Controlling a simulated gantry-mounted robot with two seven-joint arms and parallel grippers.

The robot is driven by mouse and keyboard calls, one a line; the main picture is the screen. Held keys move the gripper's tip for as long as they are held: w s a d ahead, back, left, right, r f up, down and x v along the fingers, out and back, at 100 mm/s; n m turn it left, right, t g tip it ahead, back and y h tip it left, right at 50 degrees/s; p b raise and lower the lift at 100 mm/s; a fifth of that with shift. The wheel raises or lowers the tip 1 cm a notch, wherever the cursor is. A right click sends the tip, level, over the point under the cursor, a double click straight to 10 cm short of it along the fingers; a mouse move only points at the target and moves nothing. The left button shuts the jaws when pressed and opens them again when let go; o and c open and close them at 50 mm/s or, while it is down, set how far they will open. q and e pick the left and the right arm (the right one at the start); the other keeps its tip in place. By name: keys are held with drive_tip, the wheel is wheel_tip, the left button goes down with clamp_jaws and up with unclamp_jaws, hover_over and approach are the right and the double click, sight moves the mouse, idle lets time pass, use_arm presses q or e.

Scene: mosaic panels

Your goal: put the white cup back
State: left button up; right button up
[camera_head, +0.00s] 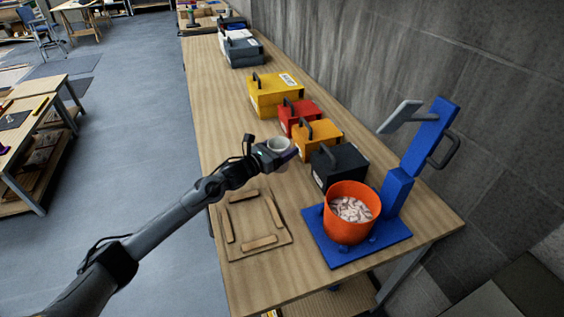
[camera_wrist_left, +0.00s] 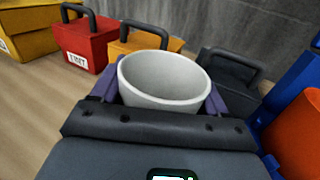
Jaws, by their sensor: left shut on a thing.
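The white cup (camera_head: 279,144) is held in my left gripper (camera_head: 284,152), above the wooden table. In the left wrist view the cup (camera_wrist_left: 165,78) is upright and looks empty, with the purple fingers of my left gripper (camera_wrist_left: 162,98) closed on its two sides. The gripper body hides the cup's lower part. My right gripper is in neither view.
A wooden frame of strips (camera_head: 260,242) lies on the table (camera_head: 222,130) at the front left. An orange pot (camera_head: 346,225) with pale pieces sits on a blue stand (camera_head: 398,190). Black (camera_head: 340,165), orange (camera_head: 317,139), red (camera_head: 297,115) and yellow (camera_head: 273,97) handled boxes line the wall side.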

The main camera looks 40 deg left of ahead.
use_arm(q)
drive_tip(key=shift+f, duration=2.55)
drive_tip(key=shift+b, duration=0.35)
drive_tip(key=shift+f, duration=0.15)
drive_tip(key=o, duration=1.2)
